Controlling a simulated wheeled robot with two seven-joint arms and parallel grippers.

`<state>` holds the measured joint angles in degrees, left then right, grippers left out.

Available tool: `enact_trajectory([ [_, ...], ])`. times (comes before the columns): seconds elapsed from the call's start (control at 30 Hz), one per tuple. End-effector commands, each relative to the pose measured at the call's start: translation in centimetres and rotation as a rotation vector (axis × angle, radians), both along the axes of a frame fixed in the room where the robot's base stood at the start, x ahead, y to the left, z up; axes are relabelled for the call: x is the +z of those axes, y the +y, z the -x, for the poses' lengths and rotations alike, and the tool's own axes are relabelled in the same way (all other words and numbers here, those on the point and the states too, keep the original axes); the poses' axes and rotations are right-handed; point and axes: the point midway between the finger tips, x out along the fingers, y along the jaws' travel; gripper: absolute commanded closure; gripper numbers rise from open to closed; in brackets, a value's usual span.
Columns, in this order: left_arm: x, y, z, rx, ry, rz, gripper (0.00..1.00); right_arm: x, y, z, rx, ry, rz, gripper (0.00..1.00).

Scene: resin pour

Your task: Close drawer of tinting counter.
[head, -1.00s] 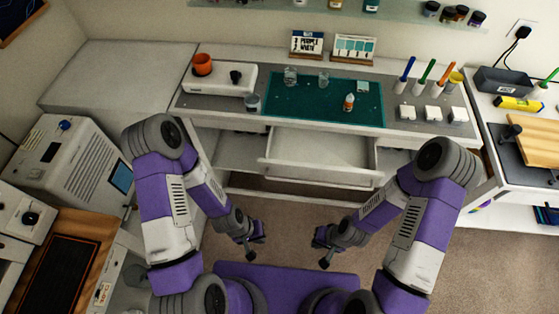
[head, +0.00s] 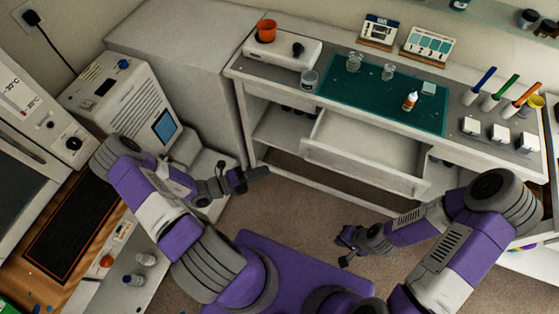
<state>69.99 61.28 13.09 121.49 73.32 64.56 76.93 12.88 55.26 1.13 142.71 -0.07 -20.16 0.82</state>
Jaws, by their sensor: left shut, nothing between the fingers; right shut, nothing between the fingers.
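The tinting counter (head: 270,82) stands at the upper right of the head view, with a green mat (head: 345,97) on its top. Its white drawer (head: 365,145) is pulled out at the front, and the inside looks empty. My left gripper (head: 262,172) is shut and empty, in front of the counter's left end and left of the drawer. My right gripper (head: 345,250) is shut and empty, over the floor in front of the drawer and apart from it.
An orange cup (head: 266,30), glass beakers (head: 354,61), a small bottle (head: 410,101) and colored pens (head: 485,80) stand on the counter. A white machine (head: 130,95) stands at the left. Bare floor (head: 300,205) lies before the counter.

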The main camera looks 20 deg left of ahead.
Motion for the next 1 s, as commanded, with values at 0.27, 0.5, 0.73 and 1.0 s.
enact_trajectory([
  [0.27,0.0,-3.8,-3.4,-0.008,-0.002,0.004,1.00,-0.4,0.0,0.0,0.000,0.000,0.000,1.00],
  [0.5,0.0,-7.1,-7.0,-0.008,-0.004,-0.001,1.00,-0.9,0.0,0.0,0.000,0.000,0.000,1.00],
  [0.73,0.0,-6.8,-10.0,-0.006,-0.003,-0.004,1.00,-1.4,0.0,0.0,0.000,0.000,0.000,1.00],
  [1.0,0.0,-6.8,-10.6,-0.006,-0.001,-0.004,1.00,-1.5,0.0,0.0,0.000,0.000,0.000,1.00],
])
